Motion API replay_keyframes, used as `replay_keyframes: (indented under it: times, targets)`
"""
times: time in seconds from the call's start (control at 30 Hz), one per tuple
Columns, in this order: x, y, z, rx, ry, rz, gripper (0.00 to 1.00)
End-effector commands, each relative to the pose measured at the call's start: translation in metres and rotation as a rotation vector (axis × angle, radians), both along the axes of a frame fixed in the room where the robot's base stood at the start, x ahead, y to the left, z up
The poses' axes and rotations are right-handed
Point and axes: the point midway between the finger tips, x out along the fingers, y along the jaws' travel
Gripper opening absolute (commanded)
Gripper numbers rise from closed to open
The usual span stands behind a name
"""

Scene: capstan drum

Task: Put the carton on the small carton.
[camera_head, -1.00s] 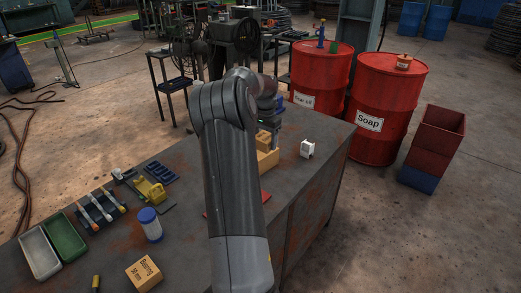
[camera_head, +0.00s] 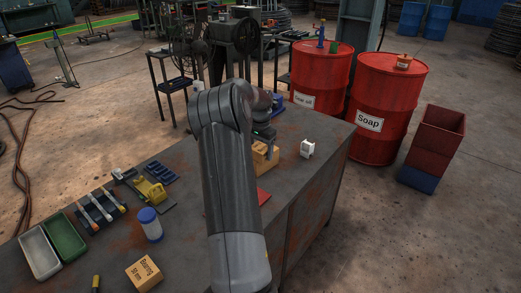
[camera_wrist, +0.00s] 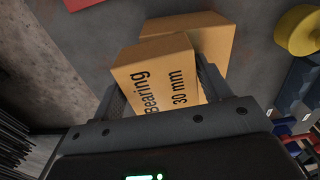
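A tan carton marked "Bearing 30 mm" (camera_wrist: 160,82) is between the fingers of my gripper (camera_wrist: 165,88) in the wrist view. It sits at an angle to the fingers, with a gap visible by the left finger, so the gripper looks open around it. A second tan carton (camera_wrist: 214,42) is just beyond it, partly hidden; whether they touch is unclear. In the head view these cartons (camera_head: 264,160) are on the far part of the bench, partly behind my arm. Another tan carton, marked "Bearing 50 mm" (camera_head: 145,273), stands at the near edge.
Red drums (camera_head: 385,110) stand beyond. The bench right of the cartons is mostly clear.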

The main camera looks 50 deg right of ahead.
Motion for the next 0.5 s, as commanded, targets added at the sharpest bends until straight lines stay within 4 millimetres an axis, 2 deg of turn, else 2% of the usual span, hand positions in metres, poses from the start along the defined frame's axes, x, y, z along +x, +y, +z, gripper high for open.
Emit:
replay_keyframes:
  times: [0.03, 0.17, 0.37, 0.5]
  targets:
    - [0.0, 0.0, 0.0001, 0.0, 0.0, 0.0, 0.75]
    - [-0.0001, 0.0, 0.0002, 0.0, 0.0, 0.0, 0.85]
    - [-0.0001, 0.0, 0.0004, 0.0, 0.0, 0.0, 0.85]
    - [0.0001, -0.0002, 0.0077, -0.001, -0.001, 0.0, 0.85]
